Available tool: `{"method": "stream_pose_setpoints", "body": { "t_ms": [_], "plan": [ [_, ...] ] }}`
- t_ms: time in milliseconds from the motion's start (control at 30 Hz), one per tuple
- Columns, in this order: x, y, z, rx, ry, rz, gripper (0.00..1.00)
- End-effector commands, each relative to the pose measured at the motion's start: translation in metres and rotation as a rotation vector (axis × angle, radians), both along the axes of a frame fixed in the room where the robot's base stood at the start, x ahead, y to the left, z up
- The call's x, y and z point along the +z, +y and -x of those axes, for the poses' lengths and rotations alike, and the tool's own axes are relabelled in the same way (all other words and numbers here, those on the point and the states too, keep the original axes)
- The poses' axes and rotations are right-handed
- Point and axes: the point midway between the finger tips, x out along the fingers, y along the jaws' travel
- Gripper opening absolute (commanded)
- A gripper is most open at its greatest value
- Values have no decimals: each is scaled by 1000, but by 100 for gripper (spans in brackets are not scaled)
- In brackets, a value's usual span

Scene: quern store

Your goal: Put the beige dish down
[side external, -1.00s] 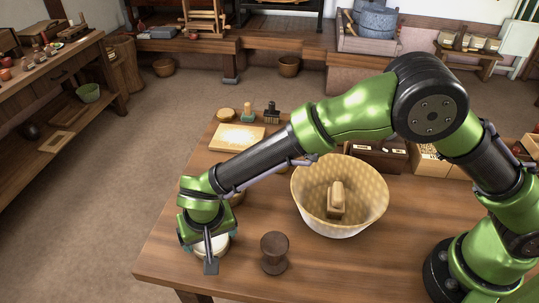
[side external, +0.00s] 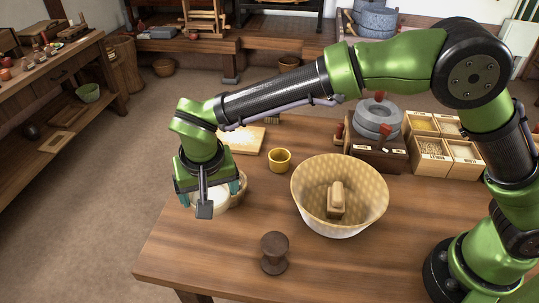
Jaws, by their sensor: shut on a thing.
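My gripper (side external: 211,191) is at the left part of the table, pointing down. It is shut on the pale beige dish (side external: 214,201), which shows between its fingers and is partly hidden by them and by a dark part of my gripper. The dish appears raised off the table; the exact gap cannot be told. A tan round bowl (side external: 238,203) shows just behind and to the right of the dish, mostly hidden by my gripper. I cannot tell whether the dish touches it.
A large woven basket (side external: 366,214) holding a wooden block stands right of my gripper. A dark wooden spool (side external: 274,253) stands near the front edge, a yellow cup (side external: 279,160) and a pale board (side external: 247,140) behind. A stone quern (side external: 379,117) and grain boxes (side external: 448,150) are back right. The front-left tabletop is clear.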

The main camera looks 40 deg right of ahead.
Motion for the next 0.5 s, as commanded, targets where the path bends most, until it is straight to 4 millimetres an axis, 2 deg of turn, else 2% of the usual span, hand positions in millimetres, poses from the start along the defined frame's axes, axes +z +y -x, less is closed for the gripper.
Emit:
{"method": "stream_pose_setpoints", "body": {
  "t_ms": [33, 167, 200, 267, 400, 500],
  "plan": [
    [1, -19, -16, -48, -1, 0, 51],
    [1, -76, -54, -173, 0, -4, 51],
    [1, -96, -65, -212, 0, -5, 51],
    [1, -126, -80, -266, -1, -6, 51],
    [1, -198, -107, -386, 0, -9, 51],
    [1, -250, -120, -465, 0, -9, 51]
  ]
}}
